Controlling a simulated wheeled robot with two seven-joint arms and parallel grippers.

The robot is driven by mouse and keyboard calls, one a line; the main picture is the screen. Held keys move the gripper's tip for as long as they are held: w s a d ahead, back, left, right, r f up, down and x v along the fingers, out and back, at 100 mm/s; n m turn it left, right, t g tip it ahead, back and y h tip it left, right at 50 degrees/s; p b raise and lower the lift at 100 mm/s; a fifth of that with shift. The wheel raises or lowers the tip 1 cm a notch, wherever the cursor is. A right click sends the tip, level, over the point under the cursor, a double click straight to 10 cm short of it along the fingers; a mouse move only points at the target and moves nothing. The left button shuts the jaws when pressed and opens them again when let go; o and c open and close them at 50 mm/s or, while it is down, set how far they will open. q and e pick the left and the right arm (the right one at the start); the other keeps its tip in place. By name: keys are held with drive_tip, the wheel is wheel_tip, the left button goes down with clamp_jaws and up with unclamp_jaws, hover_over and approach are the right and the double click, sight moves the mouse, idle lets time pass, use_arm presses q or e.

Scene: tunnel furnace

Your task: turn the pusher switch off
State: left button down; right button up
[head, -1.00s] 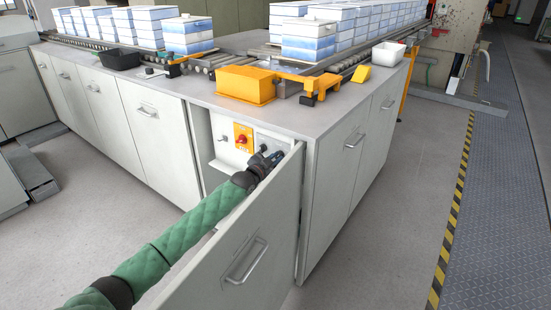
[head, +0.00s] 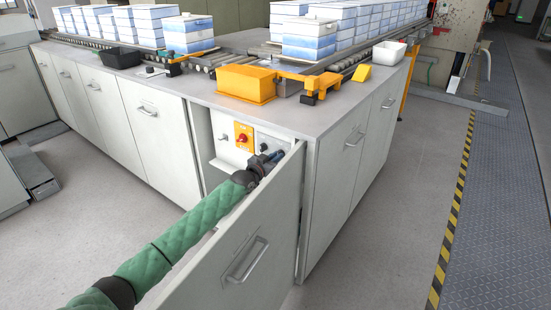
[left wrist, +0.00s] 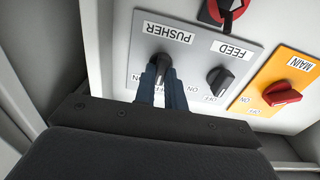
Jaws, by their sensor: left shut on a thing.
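In the left wrist view the dark pusher knob (left wrist: 165,66) sits on a grey plate (left wrist: 183,55) under the label PUSHER, which shows upside down. My left gripper (left wrist: 163,78) is shut on this knob, one finger on each side. An ON mark shows left of the fingers; the other mark is hidden, and I cannot tell the knob's exact setting. In the head view my left gripper (head: 272,159) reaches into the open cabinet at the switch panel, behind the open door (head: 235,240). My right gripper is not in view.
Next to the pusher knob are the black FEED knob (left wrist: 219,78) and the red MAIN switch (left wrist: 283,96) on an orange plate. The open door stands close to my left arm.

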use_arm(q)
drive_tip(key=shift+f, duration=0.2)
drive_tip(key=c, duration=1.5)
unclamp_jaws()
drive_tip(key=shift+o, duration=0.2)
drive_tip(key=shift+r, duration=0.1)
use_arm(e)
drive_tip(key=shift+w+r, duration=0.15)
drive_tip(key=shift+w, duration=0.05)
use_arm(q)
drive_tip(key=shift+s+a, duration=0.1)
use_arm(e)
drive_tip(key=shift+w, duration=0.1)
use_arm(q)
drive_tip(key=v, duration=0.7)
drive_tip(key=shift+s+a, duration=0.2)
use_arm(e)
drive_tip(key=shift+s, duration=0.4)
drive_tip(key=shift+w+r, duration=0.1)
